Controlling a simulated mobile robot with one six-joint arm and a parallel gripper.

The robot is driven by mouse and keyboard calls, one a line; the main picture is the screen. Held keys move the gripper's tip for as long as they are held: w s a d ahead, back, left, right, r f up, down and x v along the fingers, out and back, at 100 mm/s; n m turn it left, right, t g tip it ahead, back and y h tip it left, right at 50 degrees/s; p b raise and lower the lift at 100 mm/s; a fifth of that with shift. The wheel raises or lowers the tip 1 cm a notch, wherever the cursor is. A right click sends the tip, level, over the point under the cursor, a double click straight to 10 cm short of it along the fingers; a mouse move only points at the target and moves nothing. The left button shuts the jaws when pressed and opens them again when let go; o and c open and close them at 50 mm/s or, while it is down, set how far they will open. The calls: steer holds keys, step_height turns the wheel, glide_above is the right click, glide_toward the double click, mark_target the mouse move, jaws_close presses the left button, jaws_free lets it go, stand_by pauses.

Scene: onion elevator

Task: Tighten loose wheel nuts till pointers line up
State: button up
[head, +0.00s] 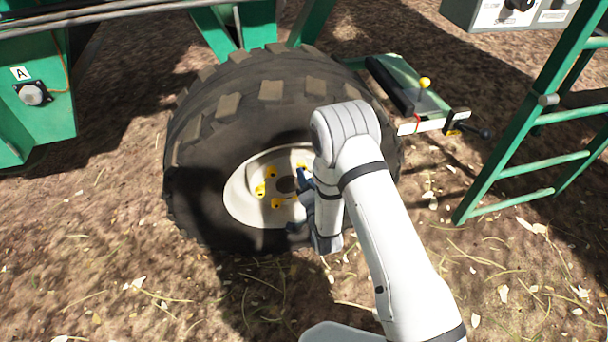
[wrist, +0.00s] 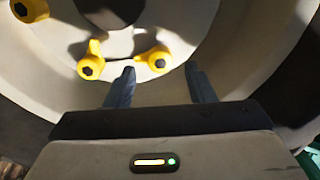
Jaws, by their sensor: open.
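The big tyre's cream wheel rim (head: 238,205) carries yellow wheel-nut pointers around a dark hub hole. In the wrist view one yellow pointer nut (wrist: 155,62) lies just beyond and between my fingertips, its tip pointing left. A second nut (wrist: 91,67) sits left of my left finger, its tip pointing up. My gripper (wrist: 158,70) is open and empty, facing the rim. In the head view my gripper (head: 299,203) and arm hide the rim's right side.
The black tyre (head: 205,135) stands on bare ground with leaf litter. A green ladder (head: 520,170) rises at the right. A grey control box (head: 505,12) hangs at the top right.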

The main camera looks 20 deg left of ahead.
steer(key=v, duration=0.5)
steer(key=shift+s+p, duration=0.25)
steer(key=shift+p, duration=0.15)
steer(key=shift+s, duration=0.1)
